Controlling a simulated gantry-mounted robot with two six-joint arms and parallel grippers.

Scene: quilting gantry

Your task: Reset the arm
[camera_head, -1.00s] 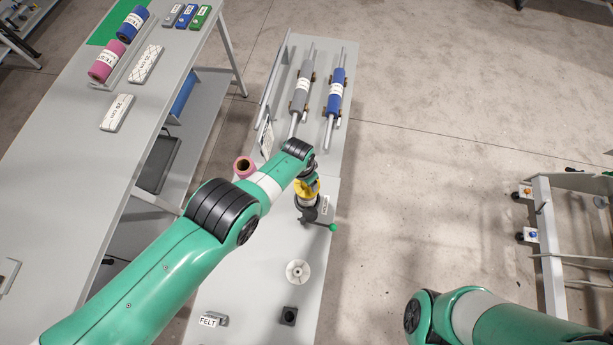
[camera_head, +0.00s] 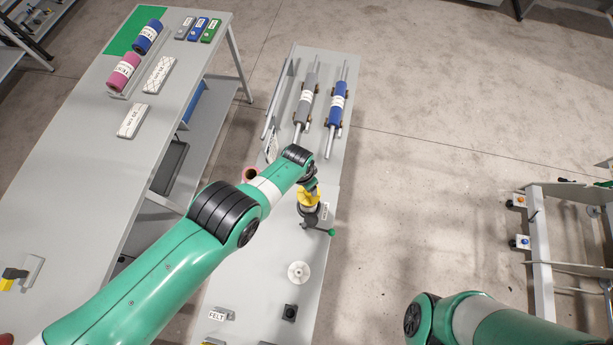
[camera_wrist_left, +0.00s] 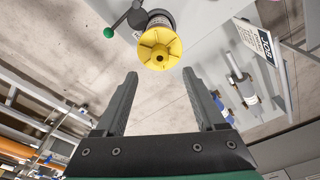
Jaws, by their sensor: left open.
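My left arm (camera_head: 225,215) reaches from the lower left over the narrow grey bench. In the left wrist view my left gripper (camera_wrist_left: 160,76) is open, with nothing between its fingers. A yellow knob (camera_wrist_left: 160,48) on a dark post with a green-tipped lever lies just beyond the fingertips, apart from them. The same yellow knob (camera_head: 308,194) shows in the head view under my left wrist, whose fingers are hidden there. My right arm (camera_head: 490,318) shows only as a shoulder and link at the lower right; its gripper is out of view.
A long table (camera_head: 75,170) stands left. A metal frame (camera_head: 540,250) stands right. Open floor lies between.

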